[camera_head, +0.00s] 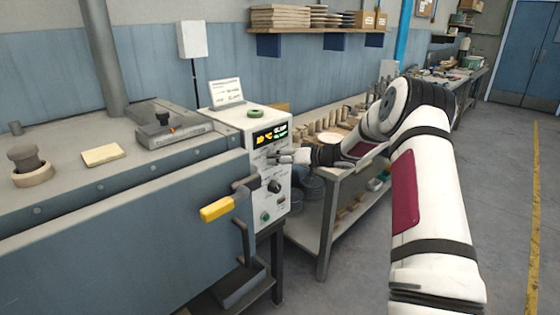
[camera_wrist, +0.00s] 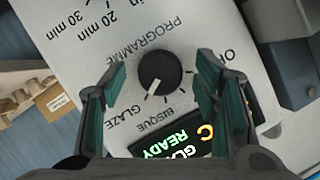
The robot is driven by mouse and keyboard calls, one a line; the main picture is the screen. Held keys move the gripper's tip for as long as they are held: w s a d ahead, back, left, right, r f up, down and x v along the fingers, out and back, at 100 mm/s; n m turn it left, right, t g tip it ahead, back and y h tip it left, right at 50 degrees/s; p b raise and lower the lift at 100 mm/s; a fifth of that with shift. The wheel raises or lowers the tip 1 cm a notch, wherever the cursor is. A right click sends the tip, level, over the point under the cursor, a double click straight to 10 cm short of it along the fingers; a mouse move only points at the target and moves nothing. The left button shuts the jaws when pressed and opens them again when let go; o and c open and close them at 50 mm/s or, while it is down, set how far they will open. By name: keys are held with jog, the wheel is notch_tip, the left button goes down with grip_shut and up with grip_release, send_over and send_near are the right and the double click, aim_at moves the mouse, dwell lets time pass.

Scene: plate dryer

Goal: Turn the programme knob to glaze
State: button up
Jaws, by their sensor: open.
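The programme knob (camera_wrist: 160,73) is round and black, on the white control panel (camera_wrist: 100,70) in the wrist view. Its white pointer line points down-left in the picture, toward the GLAZE side rather than straight at BISQUE. My gripper (camera_wrist: 161,66) is open, with one finger on each side of the knob and a visible gap on both sides. The lit display (camera_wrist: 180,142) shows READY in green, with a partly hidden word starting GLA above it. In the head view, my gripper (camera_head: 275,156) is in front of the panel (camera_head: 253,170) and hides the programme knob.
A larger black knob (camera_head: 274,186) and a green button (camera_head: 265,216) sit lower on the panel. A yellow handle (camera_head: 216,209) sticks out from the dryer's blue front (camera_head: 120,250). A worktable (camera_head: 330,183) with several pots stands beside the panel. The floor at right is clear.

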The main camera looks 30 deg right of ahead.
jog(key=v, duration=1.2)
jog(key=shift+w, duration=0.1)
jog(key=w+a+r+t+h, duration=0.1)
jog(key=a+r+h, duration=0.15)
jog(key=r, duration=0.35)
jog(key=w+a+r+h, duration=0.1)
jog(key=r+h, duration=0.3)
jog(key=r, duration=0.2)
jog(key=s+a+r+m+g+h, duration=0.1)
jog(key=s+a+r+g+h, duration=0.1)
jog(key=s+a+r+h, duration=0.45)
jog(key=s+a+f+g+y, duration=0.2)
jog(key=s+a, duration=0.3)
jog(key=s, duration=0.7)
jog(key=s+a+f+n+g+y, duration=0.1)
jog(key=s+a, duration=0.5)
jog(key=s, duration=0.6)
jog(key=s+a+f+g+y, duration=0.3)
jog(key=s+a+f, duration=0.1)
jog(key=s, duration=0.8)
jog(key=shift+s+a+n+g, duration=0.2)
jog(key=shift+a+n+g, duration=0.15)
jog(key=shift+a, duration=0.55)
